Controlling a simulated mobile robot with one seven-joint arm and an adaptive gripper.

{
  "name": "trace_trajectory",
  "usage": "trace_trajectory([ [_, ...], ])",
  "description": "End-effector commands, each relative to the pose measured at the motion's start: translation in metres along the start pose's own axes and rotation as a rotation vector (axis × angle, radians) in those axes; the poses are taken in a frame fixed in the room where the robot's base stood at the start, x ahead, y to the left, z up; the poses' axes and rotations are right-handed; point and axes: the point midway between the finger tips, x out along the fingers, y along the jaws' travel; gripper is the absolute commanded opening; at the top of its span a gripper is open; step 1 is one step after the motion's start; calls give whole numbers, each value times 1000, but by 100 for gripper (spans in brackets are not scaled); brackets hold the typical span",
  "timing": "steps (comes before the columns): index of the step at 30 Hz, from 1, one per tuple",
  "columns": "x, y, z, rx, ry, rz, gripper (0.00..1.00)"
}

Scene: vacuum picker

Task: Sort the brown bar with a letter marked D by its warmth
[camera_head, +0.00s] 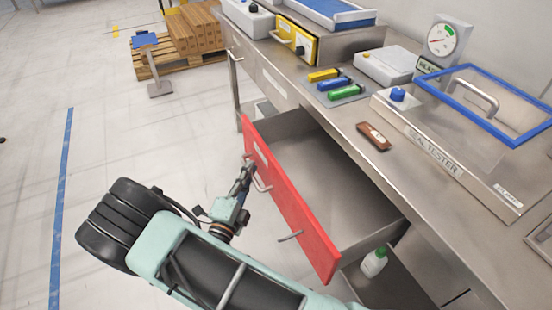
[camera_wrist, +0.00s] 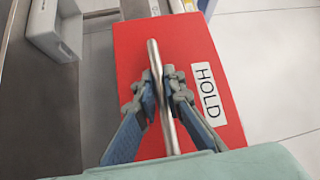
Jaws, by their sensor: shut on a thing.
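The brown bar (camera_head: 370,139) lies on the steel counter in the head view, with a pale mark too small to read. A red drawer front (camera_head: 303,222) stands pulled out below the counter, and the drawer's visible floor is bare. The front also fills the middle of the wrist view (camera_wrist: 128,45), with a HOLD label (camera_wrist: 207,93). My gripper (camera_head: 250,166) is at this front. In the wrist view my gripper (camera_wrist: 163,92) is shut on the metal bar handle (camera_wrist: 155,60), one finger on each side. The bar is apart from my gripper.
Yellow, blue and green blocks (camera_head: 334,84) lie behind the bar. A seal tester (camera_head: 432,152) with a blue-framed lid and a dial gauge (camera_head: 442,40) stand on the counter.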

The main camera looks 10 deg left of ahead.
Motion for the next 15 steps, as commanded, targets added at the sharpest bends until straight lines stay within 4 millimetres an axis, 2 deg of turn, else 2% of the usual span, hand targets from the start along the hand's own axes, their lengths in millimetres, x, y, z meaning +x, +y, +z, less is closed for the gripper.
trace_trajectory([
  [1,-10,-2,10,2,-3,1,0],
  [6,-33,-8,32,1,-1,1,0],
  [15,-50,-12,48,-2,2,1,0],
])
